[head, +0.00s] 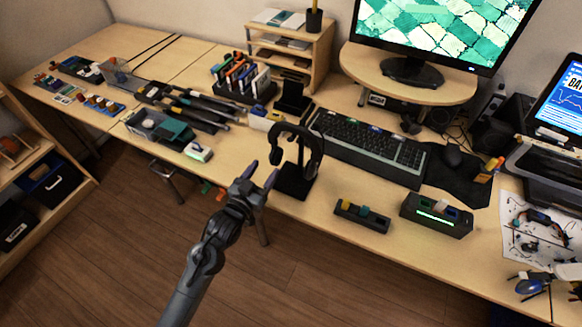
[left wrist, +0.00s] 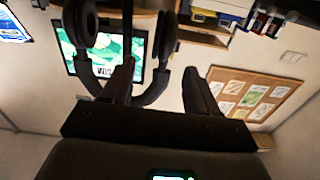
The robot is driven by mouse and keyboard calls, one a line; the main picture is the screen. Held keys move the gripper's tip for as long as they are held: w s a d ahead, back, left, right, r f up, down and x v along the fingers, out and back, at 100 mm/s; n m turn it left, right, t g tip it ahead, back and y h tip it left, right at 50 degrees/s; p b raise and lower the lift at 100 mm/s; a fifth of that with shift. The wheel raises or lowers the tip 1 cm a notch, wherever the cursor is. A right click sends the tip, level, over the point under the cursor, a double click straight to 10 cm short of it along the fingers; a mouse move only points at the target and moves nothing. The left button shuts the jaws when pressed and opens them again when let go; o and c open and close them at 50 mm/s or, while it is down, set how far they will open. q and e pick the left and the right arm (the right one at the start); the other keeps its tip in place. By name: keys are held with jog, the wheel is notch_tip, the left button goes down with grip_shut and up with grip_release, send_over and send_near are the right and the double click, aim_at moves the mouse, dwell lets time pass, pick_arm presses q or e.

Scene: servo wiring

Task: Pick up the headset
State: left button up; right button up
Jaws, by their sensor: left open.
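The black headset (head: 297,133) hangs on a dark stand (head: 294,181) near the front edge of the desk in the head view. My left gripper (head: 261,172) is open and empty, just left of and in front of the headset, with its fingers pointing up toward it. In the left wrist view the headset (left wrist: 162,45) appears upside down; one side of it shows between my open fingers, and one finger overlaps its loop. I cannot tell whether a finger touches it. My right gripper is not in view.
A keyboard (head: 370,145) lies right of the stand, with a monitor (head: 440,30) on a riser behind. Small boxes (head: 436,214) stand at the front right. A tool rack (head: 245,80) and a small shelf (head: 290,45) stand behind. Open floor lies in front of the desk.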

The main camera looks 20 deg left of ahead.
aim_at(271, 161)
pick_arm(q)
jog(key=shift+w+f, duration=0.1)
jog(key=shift+w, duration=0.45)
jog(key=w+b, duration=0.1)
jog(key=w, duration=0.3)
jog(key=shift+d, duration=0.15)
jog(key=shift+w+f+b, duration=0.2)
jog(key=shift+w+b, duration=0.2)
jog(key=shift+w, duration=0.2)
jog(key=w, duration=0.2)
jog(key=w+b, duration=0.1)
jog(key=w, duration=0.1)
jog(key=shift+d+f, duration=0.1)
jog(key=shift+d, duration=0.1)
jog(key=shift+c, duration=0.6)
jog(key=c, duration=0.9)
grip_shut()
